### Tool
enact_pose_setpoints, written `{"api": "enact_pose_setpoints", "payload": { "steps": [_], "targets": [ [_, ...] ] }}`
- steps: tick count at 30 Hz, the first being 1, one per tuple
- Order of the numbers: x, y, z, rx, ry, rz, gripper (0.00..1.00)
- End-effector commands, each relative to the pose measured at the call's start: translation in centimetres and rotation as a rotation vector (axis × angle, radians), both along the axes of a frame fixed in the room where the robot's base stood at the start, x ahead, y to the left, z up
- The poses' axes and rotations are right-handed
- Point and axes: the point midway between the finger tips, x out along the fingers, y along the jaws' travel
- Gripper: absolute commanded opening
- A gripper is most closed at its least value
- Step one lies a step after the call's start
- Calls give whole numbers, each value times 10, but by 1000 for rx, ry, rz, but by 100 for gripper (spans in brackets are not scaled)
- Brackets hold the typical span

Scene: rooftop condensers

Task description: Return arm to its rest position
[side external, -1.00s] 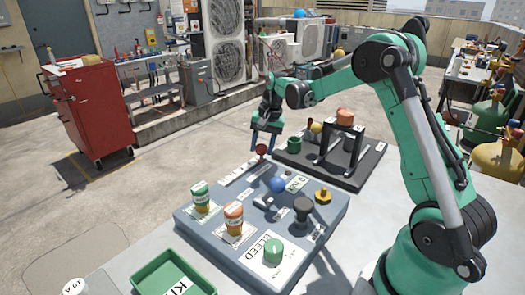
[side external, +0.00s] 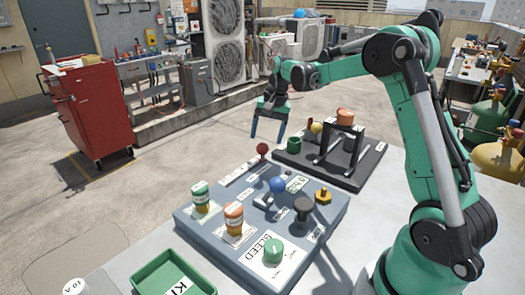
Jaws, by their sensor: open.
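My gripper (side external: 267,135) is open and empty, pointing down. It hangs in the air above the far edge of the grey panel (side external: 193,222), beyond a dark red ball knob (side external: 263,149). A visible gap separates the fingers from the knob. My arm reaches from the right side of the picture to the gripper.
The panel carries a blue ball knob (side external: 277,185), a black knob (side external: 303,205), a yellow fitting (side external: 323,195), a green cap (side external: 272,250) and two labelled canisters. A dark board (side external: 355,178) holds a black stand and small parts. A green tray (side external: 150,275) lies in front.

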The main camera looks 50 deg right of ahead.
Motion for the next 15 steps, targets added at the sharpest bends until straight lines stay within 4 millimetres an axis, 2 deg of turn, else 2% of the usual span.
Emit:
{"api": "enact_pose_setpoints", "payload": {
  "steps": [3,6,15],
  "targets": [
    [-2,-2,15,0,0,-1,73],
    [-4,-2,21,-1,0,-1,73],
    [-4,-3,22,-1,0,-1,73]
  ]
}}
